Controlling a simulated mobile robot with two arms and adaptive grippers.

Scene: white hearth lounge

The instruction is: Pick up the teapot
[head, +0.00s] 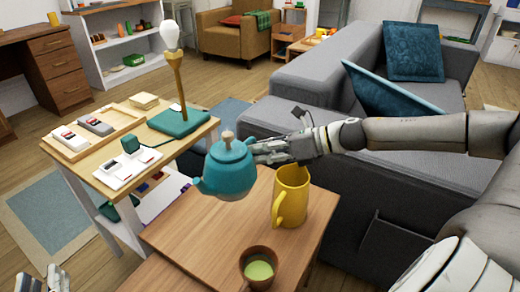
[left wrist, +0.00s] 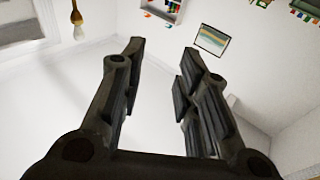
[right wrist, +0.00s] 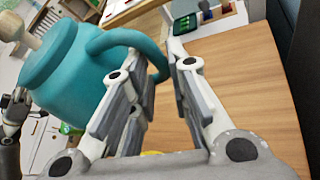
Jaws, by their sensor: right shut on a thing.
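The teal teapot (head: 228,172) with a pale knob on its lid is at the far left edge of the wooden table (head: 190,232). It looks upright and seems raised off the tabletop, but its underside is not clear. My right gripper (head: 262,152) reaches in from the right and is shut on the teapot's handle. In the right wrist view the handle of the teapot (right wrist: 75,75) runs between the fingers (right wrist: 160,85). My left gripper (head: 45,280) is low at the left of the head view, away from the teapot. Its fingers (left wrist: 160,75) are apart and empty.
A yellow pitcher (head: 291,195) stands on the table just below my right gripper. A brown cup (head: 258,268) of green liquid is nearer. A side table (head: 120,180) at the left holds a lamp (head: 177,85) and trays. A grey sofa (head: 345,205) borders the right.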

